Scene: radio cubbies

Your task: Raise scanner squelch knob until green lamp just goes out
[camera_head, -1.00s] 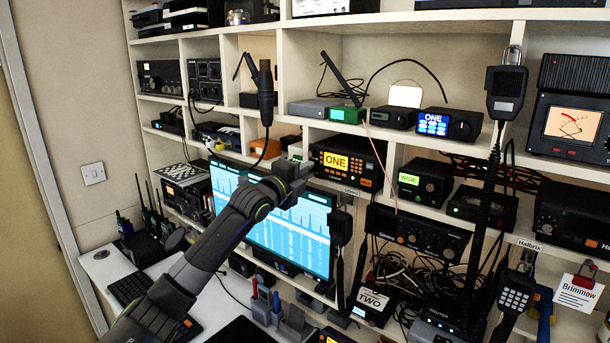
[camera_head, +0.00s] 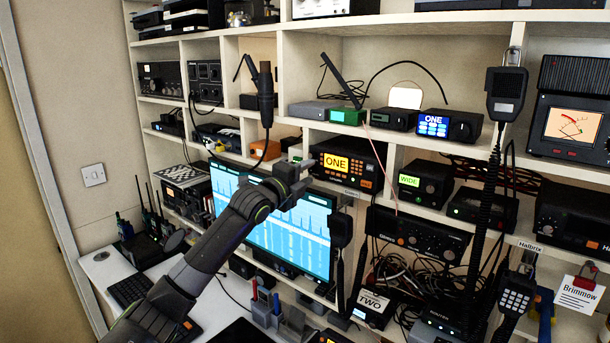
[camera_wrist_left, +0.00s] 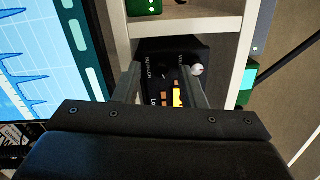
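The scanner (camera_head: 346,166) is a black radio with a lit amber "ONE" display, in a middle cubby right of the monitor. My left gripper (camera_head: 300,178) is at its left end. In the left wrist view the scanner's dark face (camera_wrist_left: 165,55) appears turned sideways, with SQUELCH and VOLUME lettering. A pale knob (camera_wrist_left: 197,70) shows by the VOLUME lettering. My left gripper (camera_wrist_left: 160,70) is open, its fingers spread in front of the SQUELCH area. I cannot make out the squelch knob or the scanner's green lamp. My right gripper is out of view.
The lit monitor (camera_head: 290,235) stands close below and left of the left gripper. A microphone (camera_head: 265,95) hangs above the arm. A shelf panel (camera_wrist_left: 185,27) runs beside the scanner. Other radios and hanging handsets fill the cubbies at right.

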